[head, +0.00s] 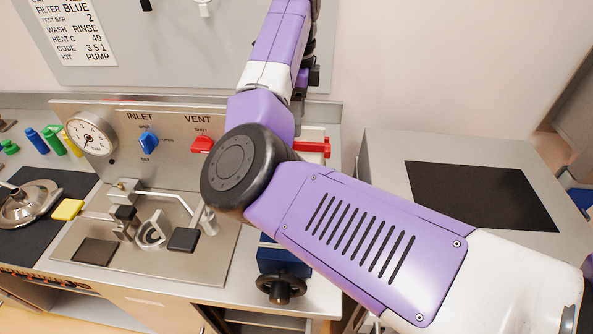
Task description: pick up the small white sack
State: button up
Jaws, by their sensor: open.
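No small white sack shows in the head view. My purple and white arm crosses the middle of the picture and hides part of the panel and counter behind it. The arm runs up past the top edge, and my gripper is not visible.
A steel panel with a gauge (91,137), a blue inlet knob (149,141) and a red vent knob (202,144) stands on the left counter. A yellow block (68,209) lies before it. A grey cabinet (390,165) with a bare black mat (480,195) is right.

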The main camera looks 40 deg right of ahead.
aim_at(297, 140)
jog(key=shift+s+a+f+p, duration=0.1)
jog(key=shift+f+p, duration=0.35)
jog(key=shift+f, duration=1.2)
jog(key=shift+s+a+f+p, duration=0.1)
jog(key=shift+f+p, duration=0.3)
jog(key=shift+f, duration=1.2)
jog(key=shift+f, duration=0.25)
grip_shut()
jog(key=shift+r, duration=0.1)
